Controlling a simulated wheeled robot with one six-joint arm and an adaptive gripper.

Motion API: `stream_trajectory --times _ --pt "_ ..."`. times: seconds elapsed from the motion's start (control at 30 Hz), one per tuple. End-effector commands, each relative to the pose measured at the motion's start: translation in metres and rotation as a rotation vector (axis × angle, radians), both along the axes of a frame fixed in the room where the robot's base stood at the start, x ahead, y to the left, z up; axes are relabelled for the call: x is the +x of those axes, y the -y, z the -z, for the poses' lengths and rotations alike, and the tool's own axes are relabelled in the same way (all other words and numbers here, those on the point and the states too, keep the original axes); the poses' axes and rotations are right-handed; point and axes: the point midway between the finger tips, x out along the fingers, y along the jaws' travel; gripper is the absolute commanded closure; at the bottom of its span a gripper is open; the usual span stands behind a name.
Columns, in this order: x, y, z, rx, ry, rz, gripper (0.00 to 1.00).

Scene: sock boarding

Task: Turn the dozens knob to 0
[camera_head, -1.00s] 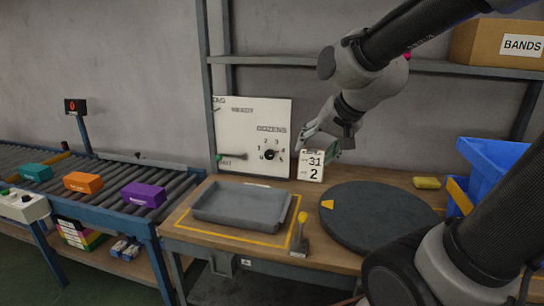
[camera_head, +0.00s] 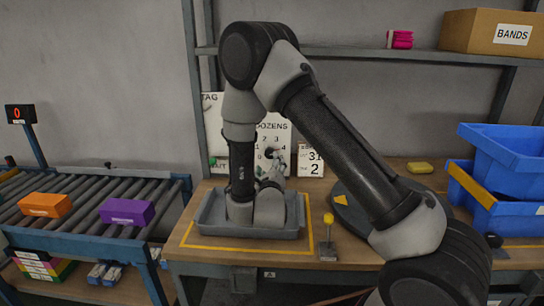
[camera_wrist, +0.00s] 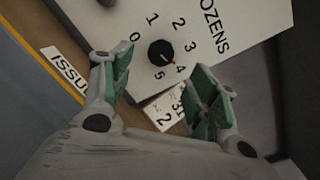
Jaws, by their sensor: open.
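The dozens knob (camera_wrist: 161,52) is a round black knob on a white panel (camera_wrist: 235,25), with printed numbers 0 to 5 around it. In the wrist view its red pointer mark points toward the 4. My gripper (camera_wrist: 158,68) is open and empty, its green-padded fingers on either side of the view below the knob, apart from it. In the head view my gripper (camera_head: 272,172) is just in front of and below the knob (camera_head: 271,152), partly covering the dial. My arm hides part of the panel.
A card (camera_head: 311,160) reading 31 and 2 stands right of the panel. A grey tray (camera_head: 295,215) lies below my arm, with a yellow-topped lever (camera_head: 328,235) beside it. A dark turntable (camera_head: 350,215) and blue bins (camera_head: 490,190) are at the right.

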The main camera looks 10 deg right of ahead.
Motion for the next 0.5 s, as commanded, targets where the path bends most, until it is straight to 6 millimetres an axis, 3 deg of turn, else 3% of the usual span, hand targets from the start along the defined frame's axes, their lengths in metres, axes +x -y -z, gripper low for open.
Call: stream_trajectory --times 0.5 --pt "0.068 0.018 0.0 0.005 0.008 0.003 0.4"
